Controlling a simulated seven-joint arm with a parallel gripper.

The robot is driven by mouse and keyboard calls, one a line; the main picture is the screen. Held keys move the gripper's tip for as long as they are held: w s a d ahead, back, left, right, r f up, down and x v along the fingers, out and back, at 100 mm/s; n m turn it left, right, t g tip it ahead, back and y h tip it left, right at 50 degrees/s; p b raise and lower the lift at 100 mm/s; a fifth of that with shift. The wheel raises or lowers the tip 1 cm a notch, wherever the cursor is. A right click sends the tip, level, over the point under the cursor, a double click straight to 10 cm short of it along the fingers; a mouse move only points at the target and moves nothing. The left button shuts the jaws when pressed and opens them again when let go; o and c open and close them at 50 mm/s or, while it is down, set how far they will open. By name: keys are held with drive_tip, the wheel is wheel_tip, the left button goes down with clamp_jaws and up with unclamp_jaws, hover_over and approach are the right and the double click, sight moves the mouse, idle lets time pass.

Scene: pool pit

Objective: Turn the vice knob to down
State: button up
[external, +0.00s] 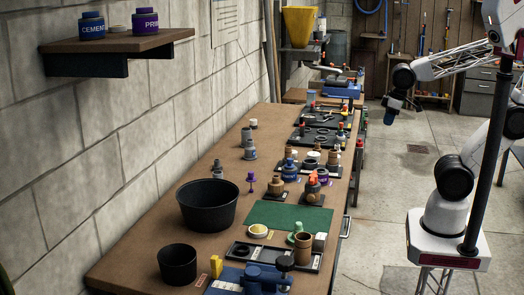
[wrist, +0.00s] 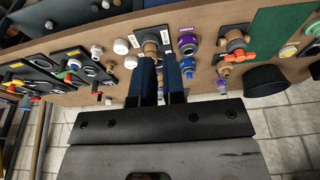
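A blue vice (external: 262,279) sits on a blue mat at the near end of the bench, cut off by the bottom edge of the external view. Its knob is too small and partly cut off for me to tell its setting. I cannot make out the vice in the wrist view. My gripper (external: 388,107) hangs in the air right of the bench, far from the vice. In the wrist view, the two blue fingers of my gripper (wrist: 160,62) stand apart with nothing between them.
The bench (external: 149,246) holds a large black tub (external: 207,205), a smaller black pot (external: 177,265), a green mat (external: 290,217) and trays of fittings. A black post (external: 490,130) stands by my base. A wall shelf (external: 120,47) carries cans. Floor right of the bench is clear.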

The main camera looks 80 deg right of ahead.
drive_tip(key=o, duration=0.5)
drive_tip(key=shift+w+a, duration=0.2)
drive_tip(key=shift+w, duration=0.05)
drive_tip(key=shift+c, duration=0.2)
drive_tip(key=o, duration=0.7)
drive_tip(key=w+a, duration=0.1)
drive_tip(key=w+a+y, duration=0.1)
drive_tip(key=shift+w+a+r+m+g, duration=0.2)
drive_tip(key=shift+w+r+m+g, duration=0.1)
drive_tip(key=shift+r, duration=0.1)
drive_tip(key=w+a+m+g+y, duration=0.1)
drive_tip(key=w+a+g+y, duration=0.1)
drive_tip(key=w+a, duration=0.7)
drive_tip(key=w+a+m+g+y, duration=0.25)
drive_tip(key=w+a, duration=0.25)
drive_tip(key=a, duration=0.8)
drive_tip(key=w+a+m+g+y, duration=0.1)
drive_tip(key=w+a+g+y, duration=0.2)
drive_tip(key=w+a, duration=0.5)
drive_tip(key=m+g+y, duration=0.4)
drive_tip(key=g+y, duration=0.1)
drive_tip(key=g, duration=0.2)
approach(285, 260)
drive_tip(key=x, duration=0.2)
drive_tip(key=shift+s, duration=0.1)
drive_tip(key=shift+s+a, duration=0.1)
drive_tip(key=shift+x, duration=3.7)
